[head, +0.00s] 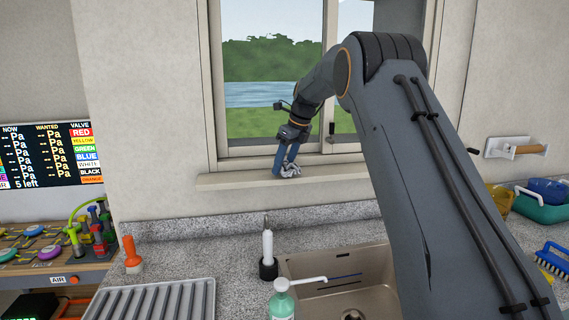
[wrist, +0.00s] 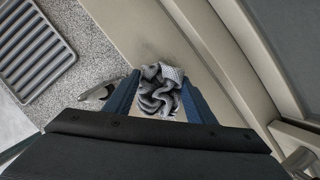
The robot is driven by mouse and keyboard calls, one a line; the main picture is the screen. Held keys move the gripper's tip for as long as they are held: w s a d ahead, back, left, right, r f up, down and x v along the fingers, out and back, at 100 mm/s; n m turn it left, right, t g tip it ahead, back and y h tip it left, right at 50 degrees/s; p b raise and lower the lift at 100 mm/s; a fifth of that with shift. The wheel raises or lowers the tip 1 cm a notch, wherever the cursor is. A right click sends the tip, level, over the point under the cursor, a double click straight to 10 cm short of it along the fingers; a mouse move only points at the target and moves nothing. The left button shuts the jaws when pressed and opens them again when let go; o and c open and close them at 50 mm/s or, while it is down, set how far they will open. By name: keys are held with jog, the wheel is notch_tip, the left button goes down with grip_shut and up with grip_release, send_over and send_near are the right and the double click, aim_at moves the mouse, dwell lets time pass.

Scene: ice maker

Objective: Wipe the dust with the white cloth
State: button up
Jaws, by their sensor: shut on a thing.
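My gripper (head: 287,160) is at the window sill (head: 225,181), with its blue fingers pointing down. It is shut on a crumpled white cloth (head: 290,170), which looks grey-white in the wrist view (wrist: 160,90). The cloth is bunched between the two fingers and appears to be at the sill's surface; I cannot tell whether it presses on it. A faint darker smudge, possibly dust (wrist: 148,50), shows on the sill just beyond the cloth in the wrist view.
The window frame (head: 215,100) rises directly behind the sill. The sill left of the gripper is clear.

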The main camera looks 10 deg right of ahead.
jog(key=shift+f, duration=0.7)
